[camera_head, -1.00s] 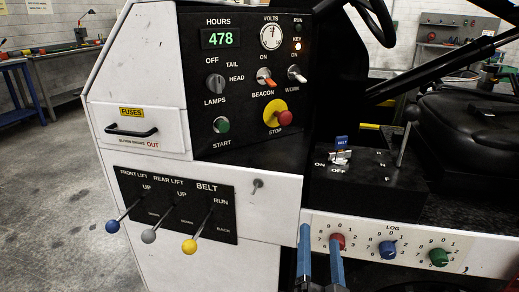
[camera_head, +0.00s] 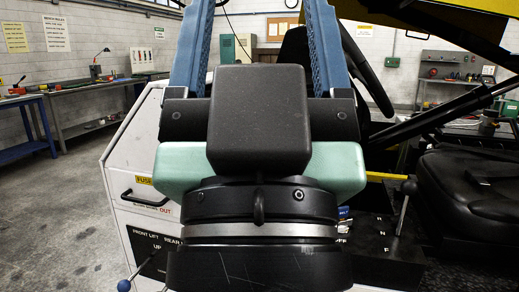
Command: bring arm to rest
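My gripper (camera_head: 260,22) fills the middle of the view, upright, with its black and pale green body toward the camera. Its two blue fingers stand wide apart and reach the top edge, where the tips are cut off or nearly so. Part of the lift lever plate (camera_head: 150,252) shows below, with the blue lever knob (camera_head: 124,285).
At the right are the black seat (camera_head: 465,180), a gear lever (camera_head: 405,205), the steering wheel (camera_head: 365,65) and a slanting black bar (camera_head: 440,115). A blue workbench (camera_head: 30,150) stands at the far left. The floor (camera_head: 60,220) left of the loader is clear.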

